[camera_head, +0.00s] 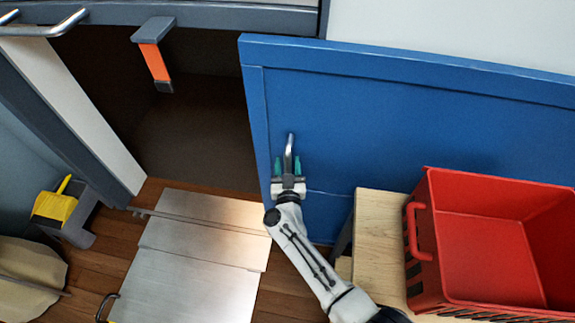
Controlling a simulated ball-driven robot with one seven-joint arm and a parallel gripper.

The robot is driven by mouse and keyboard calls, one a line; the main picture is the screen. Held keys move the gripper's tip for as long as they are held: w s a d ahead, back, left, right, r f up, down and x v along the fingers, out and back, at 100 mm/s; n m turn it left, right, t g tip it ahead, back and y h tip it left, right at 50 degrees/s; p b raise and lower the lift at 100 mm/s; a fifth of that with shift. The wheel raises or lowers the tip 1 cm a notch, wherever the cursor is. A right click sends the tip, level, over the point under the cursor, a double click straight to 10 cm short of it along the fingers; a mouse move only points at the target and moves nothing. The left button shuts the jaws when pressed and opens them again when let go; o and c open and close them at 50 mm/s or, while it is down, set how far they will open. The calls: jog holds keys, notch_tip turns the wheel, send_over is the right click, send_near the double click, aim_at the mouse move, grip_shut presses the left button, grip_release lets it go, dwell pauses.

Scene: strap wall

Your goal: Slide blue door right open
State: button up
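The blue door (400,130) fills the right of the head view. To the left of its edge, a dark doorway opening (205,125) is uncovered. A silver bar handle (289,147) stands on the door near its left edge. My gripper (288,165) is in front of the door at the lower part of this handle. Its two teal fingertips are one on each side of the handle, with gaps visible, so it looks open around the bar. The handle's lower end is partly hidden by the gripper.
A red crate (424,265) sits on a wooden bench (379,235) right of my arm. Metal sheets (190,270) lie on the floor at left. An orange strap (155,62) hangs at the opening's top. A yellow item (54,206) stands far left.

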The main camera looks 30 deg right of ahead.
grip_shut()
dwell(0.3)
jog(key=s+d+p, duration=0.1)
jog(key=s+d, duration=0.1)
jog(key=d, duration=0.1)
jog(key=s+d+p, duration=0.1)
jog(key=shift+s+d+r+p, duration=0.1)
jog(key=shift+s+d+p, duration=0.15)
jog(key=shift+d+p, duration=0.1)
jog(key=shift+d, duration=0.1)
grip_release()
